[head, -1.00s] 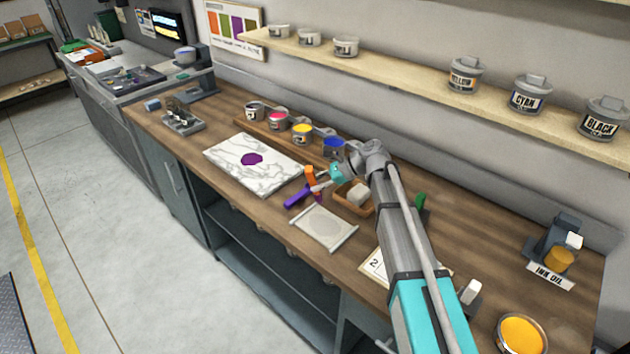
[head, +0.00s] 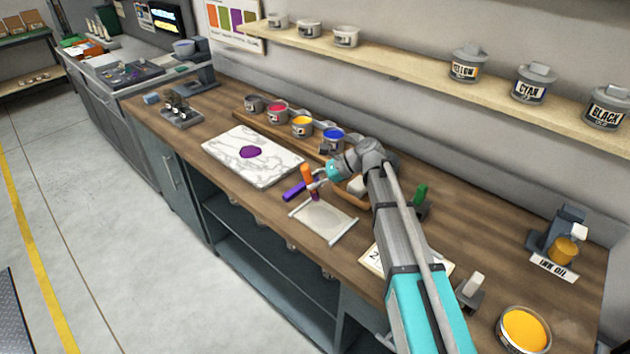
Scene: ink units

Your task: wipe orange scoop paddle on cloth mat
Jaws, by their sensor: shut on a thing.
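The scoop has an orange handle (head: 307,172) and a purple paddle end (head: 314,190) below it. My gripper (head: 317,182) is shut on the scoop and holds it steeply, slightly tilted. The paddle end is at the far edge of the cloth mat (head: 325,220); I cannot tell whether it touches. The mat is pale grey, lies flat near the counter's front edge and has a roll along each side. A purple bar-shaped object (head: 294,191) shows just left of the scoop. My arm hides part of the counter to the right.
A white marbled slab (head: 225,150) with a purple ink blob (head: 250,152) lies to the left. Ink pots (head: 302,126) stand in a wooden rack behind it. A brown tray (head: 352,200) with a pale block is beside my gripper. A calendar-like card (head: 372,262) lies right of the mat.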

